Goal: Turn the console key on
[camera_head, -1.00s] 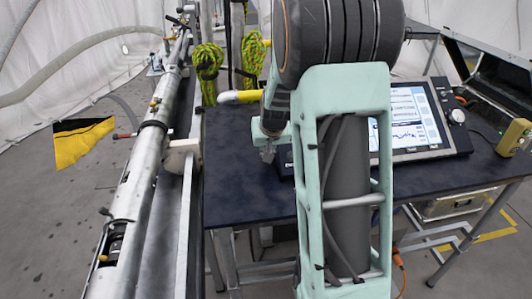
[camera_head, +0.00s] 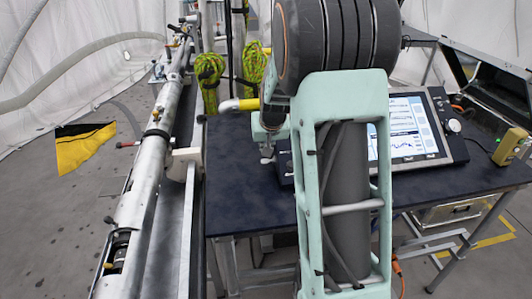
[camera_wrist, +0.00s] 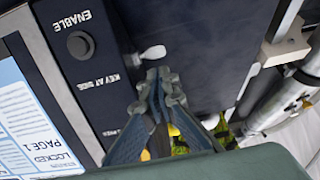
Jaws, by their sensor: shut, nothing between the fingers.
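The console (camera_head: 458,148) is a dark panel with a lit screen on the table, partly hidden behind my arm. In the wrist view the console (camera_wrist: 105,100) shows a round button marked ENABLE and the label KEY AT SIDE. A small pale key (camera_wrist: 153,53) sticks out from its side edge, with its grip pointing away from the panel. My gripper (camera_wrist: 163,75) is shut and empty, with its fingertips just below the key in the picture. I cannot tell whether they touch it. In the head view my gripper (camera_head: 266,157) is at the console's left end.
The console stands on a dark table (camera_head: 245,200). A long metal pole assembly (camera_head: 150,160) runs along the left, with coiled green rope (camera_head: 210,75) behind. An open case (camera_head: 490,90) and a yellow box (camera_head: 508,147) are at the right. The table's left part is clear.

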